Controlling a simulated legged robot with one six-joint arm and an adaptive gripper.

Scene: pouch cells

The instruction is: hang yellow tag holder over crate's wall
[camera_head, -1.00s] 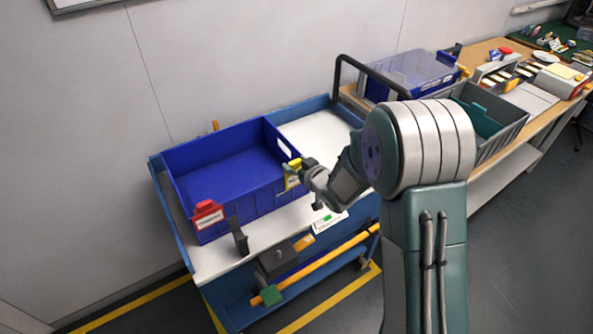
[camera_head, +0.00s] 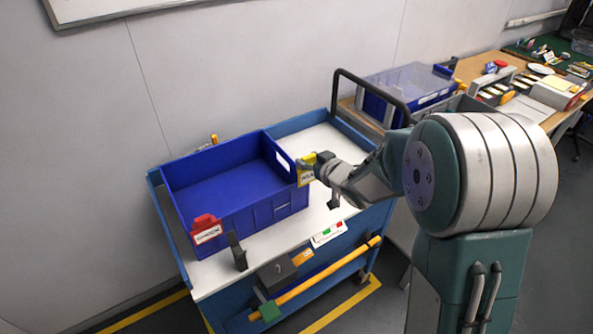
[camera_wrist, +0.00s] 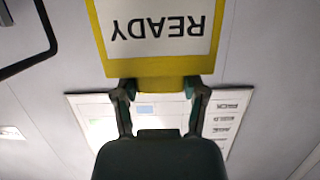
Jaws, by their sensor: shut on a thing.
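The yellow tag holder (camera_head: 306,171) is in my gripper (camera_head: 318,164), at the right front corner of the blue crate (camera_head: 287,213). In the wrist view the tag holder (camera_wrist: 158,66) shows a white card reading READY, upside down, and my gripper (camera_wrist: 160,88) is shut on its yellow edge. In the head view the holder overlaps the crate's right wall; I cannot tell whether it touches the wall. The crate is empty inside and stands on the cart. A red tag holder (camera_head: 206,231) hangs on the crate's front wall at the left.
The blue cart (camera_head: 196,285) has a white top with bare room behind the crate's right side. A black bracket (camera_head: 237,252) stands before the crate. A black handle (camera_head: 338,95) rises at the cart's right end. A lidded blue bin (camera_head: 372,103) stands on the bench beyond.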

